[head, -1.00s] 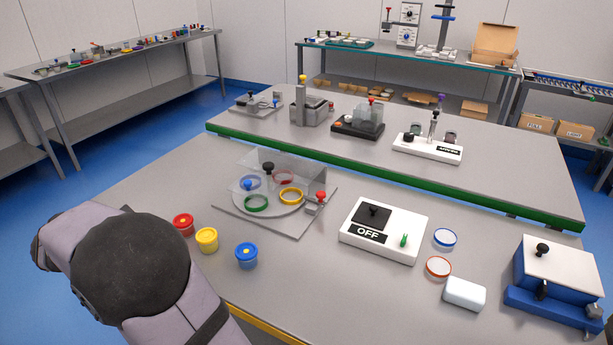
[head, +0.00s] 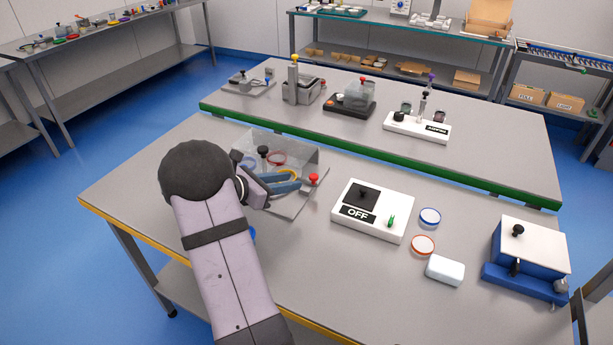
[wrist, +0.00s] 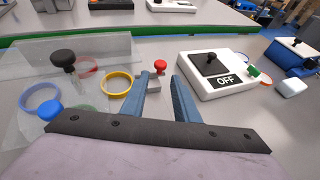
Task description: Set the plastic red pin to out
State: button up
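The red pin (head: 314,180) has a round red knob. It stands on a small grey block at the right corner of the turntable fixture's grey plate (head: 292,212). In the wrist view the red knob (wrist: 160,66) shows between and beyond my two blue fingertips. My gripper (head: 294,183) is open and empty, a little left of the pin in the head view. My gripper (wrist: 161,80) also shows in the wrist view, fingers spread with the grey block between them. I cannot tell whether a finger touches the block, or whether the pin is in or out.
A clear cover (head: 290,150) stands over the turntable, with a black knob (wrist: 64,59) and coloured rings, including a yellow ring (wrist: 117,84). A white box marked OFF (head: 372,210) stands to the right.

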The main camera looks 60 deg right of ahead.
aim_at(311, 177)
jog(key=shift+p+x, duration=0.3)
jog(key=shift+x, duration=0.7)
jog(key=shift+p+x, duration=0.7)
jog(key=shift+x, duration=2.15)
jog(key=shift+d+r, duration=0.1)
jog(key=shift+r, duration=0.05)
